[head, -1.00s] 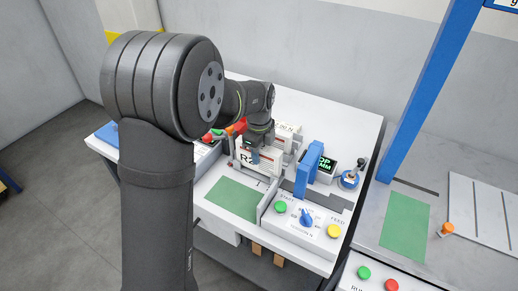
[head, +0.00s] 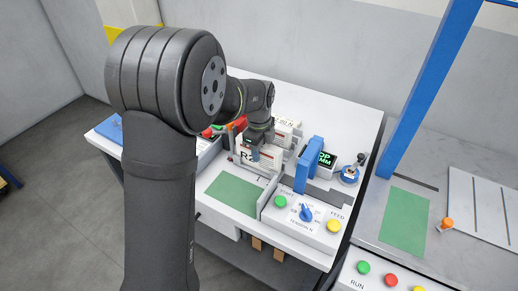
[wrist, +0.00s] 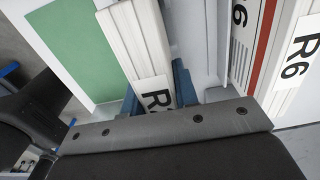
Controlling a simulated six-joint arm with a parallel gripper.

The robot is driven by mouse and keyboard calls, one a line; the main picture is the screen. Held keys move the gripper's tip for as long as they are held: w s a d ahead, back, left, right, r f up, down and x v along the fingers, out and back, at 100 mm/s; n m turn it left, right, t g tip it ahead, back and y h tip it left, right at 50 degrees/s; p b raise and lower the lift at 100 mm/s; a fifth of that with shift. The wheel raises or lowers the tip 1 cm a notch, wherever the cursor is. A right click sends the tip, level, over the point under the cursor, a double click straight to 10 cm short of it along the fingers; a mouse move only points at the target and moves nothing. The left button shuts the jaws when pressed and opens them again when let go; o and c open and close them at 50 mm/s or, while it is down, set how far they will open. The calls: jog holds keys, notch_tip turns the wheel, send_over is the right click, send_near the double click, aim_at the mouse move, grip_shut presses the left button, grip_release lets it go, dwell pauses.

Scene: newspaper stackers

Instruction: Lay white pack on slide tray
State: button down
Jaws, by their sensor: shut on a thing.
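My gripper (head: 256,150) is shut on the white pack (head: 262,158), which stands on edge with a printed label facing front. In the wrist view the pack (wrist: 133,35) sits between my blue fingers (wrist: 157,92), its black "R" label partly hidden at the near end. The pack is just behind the green pad (head: 233,195) on the white worktop, which I take for the slide tray; the wrist view shows this pad (wrist: 75,45) left of the pack. I cannot tell whether the pack touches the surface under it.
Another pack (wrist: 283,60) marked R6, with a red stripe, stands to the right in the wrist view. A blue arch (head: 309,163) and a control panel with a green button (head: 281,202) and yellow button (head: 334,226) stand right of the pad. The pad is clear.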

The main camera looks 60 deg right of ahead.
jog(key=c, duration=1)
grip_release()
jog(key=shift+c, duration=0.2)
notch_tip(320, 180, up, 17)
jog(key=shift+r, duration=0.2)
notch_tip(320, 180, down, 18)
jog(key=shift+r, duration=0.4)
